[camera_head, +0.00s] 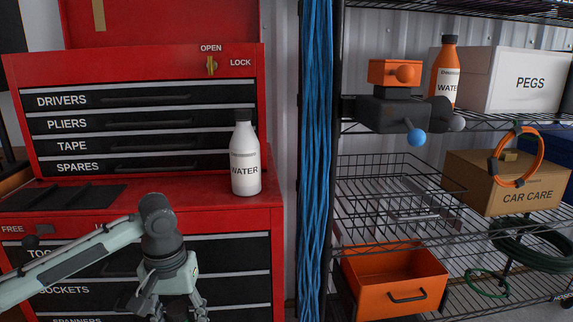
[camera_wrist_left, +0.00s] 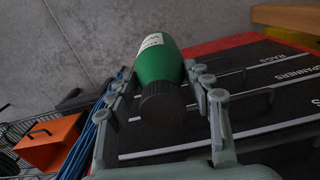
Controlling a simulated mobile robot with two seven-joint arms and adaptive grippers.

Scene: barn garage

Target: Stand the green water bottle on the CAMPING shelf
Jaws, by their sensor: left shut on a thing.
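The green water bottle (camera_wrist_left: 158,62) shows in the left wrist view with a dark cap (camera_wrist_left: 162,103) towards the camera and a white label on its far part. My left gripper (camera_wrist_left: 160,92) is shut on it, one finger on each side. In the head view my left gripper (camera_head: 174,311) points down in front of the red tool chest, its tips near the bottom edge; the green bottle does not show there. A wire shelf rack (camera_head: 456,124) stands at the right. No CAMPING label is readable. My right gripper is not in view.
A white water bottle (camera_head: 245,160) stands on the red tool chest (camera_head: 262,220). The rack holds an orange water bottle (camera_head: 445,72), a PEGS box (camera_head: 518,82), a CAR CARE box (camera_head: 502,180), a dark vise-like thing (camera_head: 388,112) and an orange bin (camera_head: 393,277). Blue cables (camera_head: 316,150) hang between chest and rack.

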